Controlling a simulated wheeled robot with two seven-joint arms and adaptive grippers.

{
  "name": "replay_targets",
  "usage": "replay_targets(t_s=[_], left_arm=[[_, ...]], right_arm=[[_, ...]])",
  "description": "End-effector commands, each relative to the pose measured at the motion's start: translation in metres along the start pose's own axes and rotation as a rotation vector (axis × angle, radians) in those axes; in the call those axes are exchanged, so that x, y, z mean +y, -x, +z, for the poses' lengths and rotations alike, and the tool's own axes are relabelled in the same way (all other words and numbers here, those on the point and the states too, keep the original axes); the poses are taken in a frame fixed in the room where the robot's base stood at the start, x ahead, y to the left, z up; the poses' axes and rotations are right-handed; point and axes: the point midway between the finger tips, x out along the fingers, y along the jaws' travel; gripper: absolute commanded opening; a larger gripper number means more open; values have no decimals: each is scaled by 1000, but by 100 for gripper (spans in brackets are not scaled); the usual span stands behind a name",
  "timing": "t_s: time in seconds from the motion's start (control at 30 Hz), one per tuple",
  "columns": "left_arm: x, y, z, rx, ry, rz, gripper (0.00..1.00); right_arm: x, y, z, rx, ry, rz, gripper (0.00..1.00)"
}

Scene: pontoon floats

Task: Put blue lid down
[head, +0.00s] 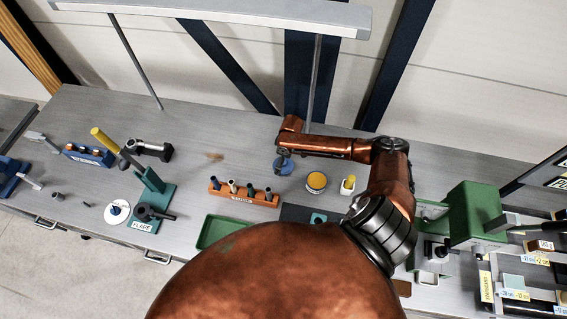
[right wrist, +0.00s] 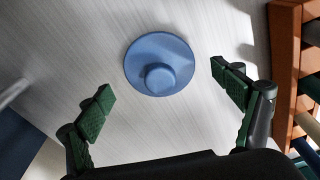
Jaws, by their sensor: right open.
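The blue lid (right wrist: 160,58) is a round disc with a raised knob. It lies flat on the grey bench, knob facing my right wrist camera. It also shows in the head view (head: 284,168), right of the wooden rack. My right gripper (right wrist: 163,82) is open, its two green-padded fingers apart on either side of the lid's knob and touching nothing I can see. In the head view the right gripper (head: 284,152) is small and dark, just above the lid. My left gripper is not in view.
An orange rack (head: 243,199) with several cylinders stands left of the lid. A yellow-topped round container (head: 316,182) and a small white holder with a yellow piece (head: 348,184) stand to the right. A green tray (head: 216,232) lies in front. The bench behind the rack is mostly clear.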

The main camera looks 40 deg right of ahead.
Motion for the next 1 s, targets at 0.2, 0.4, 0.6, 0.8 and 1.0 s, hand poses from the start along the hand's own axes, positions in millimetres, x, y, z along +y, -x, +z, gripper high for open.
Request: replay_targets(t_s=[0.2, 0.4, 0.6, 0.8, 1.0], left_arm=[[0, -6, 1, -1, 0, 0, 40], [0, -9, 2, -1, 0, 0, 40], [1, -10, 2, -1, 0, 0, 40], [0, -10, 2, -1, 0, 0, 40], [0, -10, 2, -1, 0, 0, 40]], right_arm=[[1, 48, 0, 2, 2, 3, 87], [1, 82, 0, 0, 1, 2, 87], [0, 99, 0, -1, 1, 0, 87], [0, 101, 0, -1, 1, 0, 87], [0, 101, 0, -1, 1, 0, 87]])
